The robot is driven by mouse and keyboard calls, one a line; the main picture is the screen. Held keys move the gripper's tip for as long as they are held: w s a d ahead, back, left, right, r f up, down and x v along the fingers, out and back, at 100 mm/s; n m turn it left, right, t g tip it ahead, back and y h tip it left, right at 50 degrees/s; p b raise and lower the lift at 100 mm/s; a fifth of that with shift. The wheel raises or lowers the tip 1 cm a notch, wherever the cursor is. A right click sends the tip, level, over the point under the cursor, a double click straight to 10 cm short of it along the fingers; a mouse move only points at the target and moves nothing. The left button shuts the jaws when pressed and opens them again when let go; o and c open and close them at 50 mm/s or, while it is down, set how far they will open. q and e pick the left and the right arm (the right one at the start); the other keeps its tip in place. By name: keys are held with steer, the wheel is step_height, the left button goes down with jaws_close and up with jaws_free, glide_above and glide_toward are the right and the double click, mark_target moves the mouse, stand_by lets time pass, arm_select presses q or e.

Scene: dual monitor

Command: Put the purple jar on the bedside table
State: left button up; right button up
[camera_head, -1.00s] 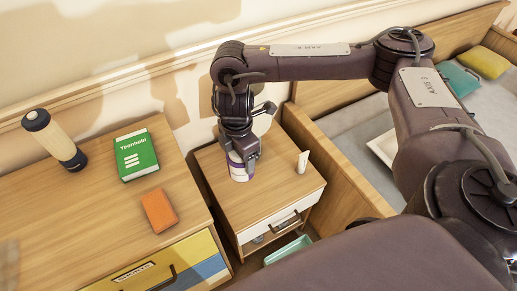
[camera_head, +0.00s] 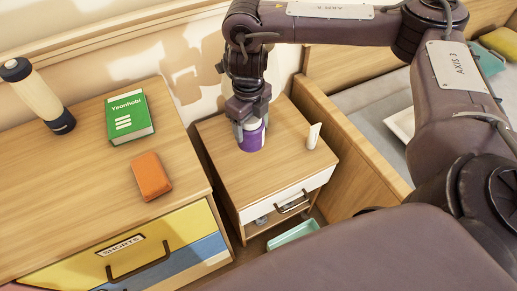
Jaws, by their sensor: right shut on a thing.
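The purple jar (camera_head: 251,139) with a white upper part is on or just above the bedside table (camera_head: 282,160), near the middle of its top. My right gripper (camera_head: 251,125) points down from above and is shut on the jar. The fingers cover part of the jar's upper half. I cannot tell for sure whether the jar's base touches the wood. My left gripper is not in view.
A white tube (camera_head: 313,136) stands to the right of the jar on the table. A dresser (camera_head: 70,165) at left holds a green book (camera_head: 129,117), an orange box (camera_head: 151,177) and a bottle (camera_head: 38,96). The bed side panel (camera_head: 345,140) borders the table at right.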

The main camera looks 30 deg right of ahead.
step_height(320, 180, down, 18)
steer(key=b, duration=0.7)
steer(key=shift+f, duration=0.1)
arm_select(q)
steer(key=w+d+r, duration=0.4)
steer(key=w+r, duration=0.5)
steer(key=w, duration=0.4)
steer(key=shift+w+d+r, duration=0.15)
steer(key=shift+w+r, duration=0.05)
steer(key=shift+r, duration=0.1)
arm_select(e)
steer(key=shift+f, duration=0.15)
steer(key=shift+f+b, duration=0.1)
steer(key=shift+b, duration=0.2)
steer(key=o, duration=0.8)
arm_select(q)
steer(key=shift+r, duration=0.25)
arm_select(e)
steer(key=o, duration=0.4)
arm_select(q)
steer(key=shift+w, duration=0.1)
arm_select(e)
steer(key=shift+o, duration=0.2)
